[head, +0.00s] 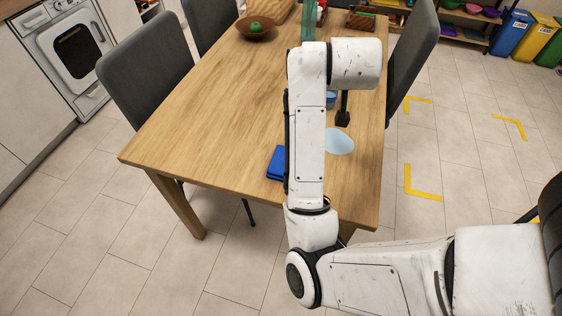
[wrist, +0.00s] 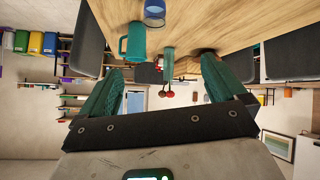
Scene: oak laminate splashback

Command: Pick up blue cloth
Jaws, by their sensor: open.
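The blue cloth (head: 275,163) lies folded on the near part of the wooden table, just left of my forearm in the head view. My arm hides part of its right side. It does not show in the wrist view. My gripper (wrist: 160,82) has two green fingers spread wide with nothing between them. It points away across the table, well beyond the cloth. In the head view my arm mostly hides the gripper.
The wooden table (head: 205,100) is clear left of the cloth. A pale blue plate (head: 340,141) and blue cup (head: 330,99) stand right of my arm. A teal mug (wrist: 133,42) shows in the wrist view. A brown bowl (head: 252,34) is farther back. Grey chairs (head: 145,65) flank the table.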

